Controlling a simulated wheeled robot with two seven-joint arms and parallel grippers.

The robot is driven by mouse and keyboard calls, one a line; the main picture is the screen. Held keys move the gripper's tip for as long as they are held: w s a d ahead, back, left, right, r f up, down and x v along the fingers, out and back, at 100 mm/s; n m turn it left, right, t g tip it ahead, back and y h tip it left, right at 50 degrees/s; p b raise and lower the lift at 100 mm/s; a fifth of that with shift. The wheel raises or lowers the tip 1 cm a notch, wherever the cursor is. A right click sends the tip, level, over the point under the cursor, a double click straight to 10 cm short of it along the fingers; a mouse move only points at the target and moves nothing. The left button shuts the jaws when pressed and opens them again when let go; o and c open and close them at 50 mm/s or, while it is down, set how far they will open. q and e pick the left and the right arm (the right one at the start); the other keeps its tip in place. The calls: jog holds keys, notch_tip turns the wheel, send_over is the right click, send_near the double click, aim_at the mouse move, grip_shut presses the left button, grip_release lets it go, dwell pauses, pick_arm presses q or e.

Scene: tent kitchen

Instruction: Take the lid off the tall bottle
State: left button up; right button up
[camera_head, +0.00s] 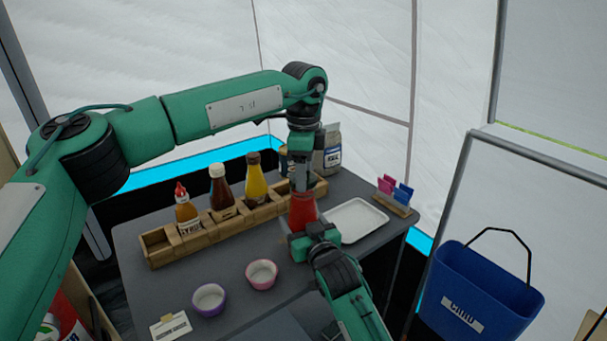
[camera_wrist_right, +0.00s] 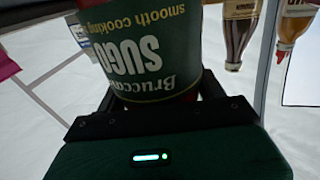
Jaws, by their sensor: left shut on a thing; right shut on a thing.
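The tall bottle (camera_head: 303,211) is red and stands upright near the right end of the table, mostly covered by my grippers. In the right wrist view its dark green label (camera_wrist_right: 150,70) reads "SUGO" and appears upside down. My right gripper (camera_head: 306,229) is shut around the bottle's body from the front. My left gripper (camera_head: 302,180) comes straight down from above and is shut at the bottle's top. The lid is hidden by the left gripper, and I cannot tell whether it is still seated on the bottle.
A wooden rack (camera_head: 160,257) holds syrup (camera_head: 185,210), brown (camera_head: 221,188) and yellow (camera_head: 255,178) bottles. A white tray (camera_head: 357,220) lies right of the bottle. Purple (camera_head: 209,299) and pink (camera_head: 262,274) bowls stand in front. A blue bin (camera_head: 485,290) is at right.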

pick_arm(q)
jog(key=shift+r, duration=0.65)
jog(key=shift+r, duration=2)
pick_arm(e)
jog(key=o, duration=1.9)
jog(key=shift+o, duration=0.2)
jog(key=shift+s, duration=0.1)
